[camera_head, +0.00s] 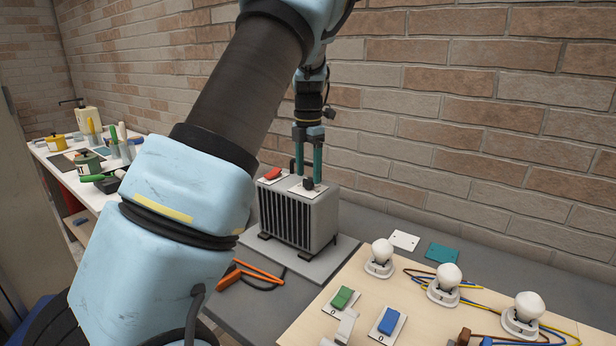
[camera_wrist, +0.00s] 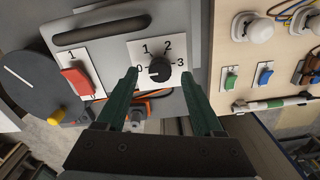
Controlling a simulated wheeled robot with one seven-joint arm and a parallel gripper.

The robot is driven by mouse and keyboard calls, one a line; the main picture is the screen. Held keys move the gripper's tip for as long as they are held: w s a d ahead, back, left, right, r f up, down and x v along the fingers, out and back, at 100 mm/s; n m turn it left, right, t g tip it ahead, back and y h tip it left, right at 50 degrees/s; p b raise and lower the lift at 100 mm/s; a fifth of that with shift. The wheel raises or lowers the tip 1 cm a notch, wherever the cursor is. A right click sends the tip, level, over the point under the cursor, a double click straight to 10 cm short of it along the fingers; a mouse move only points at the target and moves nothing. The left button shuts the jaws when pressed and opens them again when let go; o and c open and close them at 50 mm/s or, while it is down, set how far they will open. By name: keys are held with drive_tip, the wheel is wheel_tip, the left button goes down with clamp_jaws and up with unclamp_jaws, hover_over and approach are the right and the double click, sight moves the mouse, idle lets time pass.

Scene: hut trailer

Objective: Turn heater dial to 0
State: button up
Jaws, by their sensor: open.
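The grey heater (camera_head: 322,222) stands on the bench with dark vertical fins on its front. Its black dial (camera_wrist: 159,75) sits on a white plate marked 0, 1, 2 and 3, with 0 on the left and 3 on the right in the wrist view. I cannot make out clearly where the dial points. A red rocker switch (camera_wrist: 77,82) is beside the dial. My gripper (camera_head: 308,179) points down over the heater top. Its green fingers are open, one on each side of the dial; I cannot tell whether they touch it.
A black handle (camera_wrist: 101,28) runs along the heater top. An orange-handled tool (camera_head: 257,271) lies in front of the heater. A wooden board (camera_head: 400,296) with switches, bulbs and wires is on the right. The brick wall (camera_head: 450,130) rises behind.

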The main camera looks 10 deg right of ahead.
sight(308, 179)
wheel_tip(308, 179, up, 9)
drive_tip(key=b, duration=0.2)
drive_tip(key=shift+r, duration=0.15)
drive_tip(key=s+a+f+m+b, duration=0.1)
drive_tip(key=s+a+f+m, duration=0.35)
drive_tip(key=a+m, duration=0.2)
drive_tip(key=s+a+f+m+b, duration=0.1)
drive_tip(key=s+a+f+m, duration=0.2)
drive_tip(key=a+f+m, duration=0.4)
drive_tip(key=s+a+f+m, duration=0.3)
drive_tip(key=s+m, duration=0.2)
drive_tip(key=s, duration=0.2)
drive_tip(key=s+a+f+m+t, duration=0.1)
drive_tip(key=s+a+f+m, duration=0.2)
drive_tip(key=s+m, duration=0.3)
drive_tip(key=shift+s+a+f+t+b, duration=0.2)
drive_tip(key=shift+s+a+t+b, duration=0.1)
drive_tip(key=shift+s+a, duration=0.45)
drive_tip(key=shift+w+m, duration=0.1)
drive_tip(key=shift+m, duration=0.15)
